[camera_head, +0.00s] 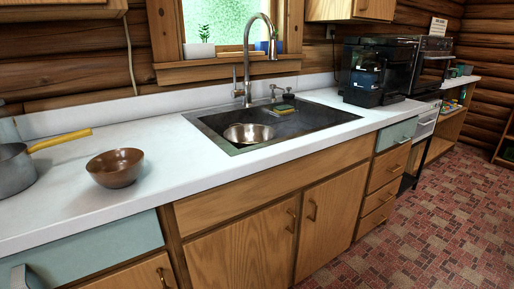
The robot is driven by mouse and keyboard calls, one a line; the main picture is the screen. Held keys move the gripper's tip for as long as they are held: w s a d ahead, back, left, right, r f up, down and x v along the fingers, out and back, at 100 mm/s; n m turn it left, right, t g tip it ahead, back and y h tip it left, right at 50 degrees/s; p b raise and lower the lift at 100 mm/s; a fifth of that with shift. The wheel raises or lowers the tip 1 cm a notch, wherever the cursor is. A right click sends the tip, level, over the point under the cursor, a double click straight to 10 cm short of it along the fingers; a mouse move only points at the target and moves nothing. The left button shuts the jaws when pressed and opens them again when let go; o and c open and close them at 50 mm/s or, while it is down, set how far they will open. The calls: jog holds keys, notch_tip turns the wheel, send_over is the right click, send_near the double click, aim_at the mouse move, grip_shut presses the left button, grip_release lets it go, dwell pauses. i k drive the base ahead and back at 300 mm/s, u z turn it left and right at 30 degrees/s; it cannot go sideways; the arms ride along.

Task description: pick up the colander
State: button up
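A round, shiny metal bowl (248,133) sits in the dark sink basin, below the faucet. It is the thing here most like a colander, but I cannot make out any holes in it. Its lower part is hidden in the sink. I see no other thing that is clearly a colander. My gripper is not clearly seen in this view. A grey curved piece (27,277) shows at the lower left edge in front of the blue-green drawer; I cannot tell what it is.
The dark sink (312,118) is set in a white counter (170,145). A tall faucet (247,60) rises behind the bowl. A brown bowl (115,168) and a grey pot (15,170) with a yellow handle stand left. A black coffee machine (366,78) stands right. The tiled floor is clear.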

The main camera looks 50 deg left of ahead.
aim_at(232, 133)
jog(key=u, duration=0.05)
jog(key=k, duration=1.5)
jog(key=u, duration=1.15)
jog(key=i, duration=0.75)
jog(key=z, duration=0.05)
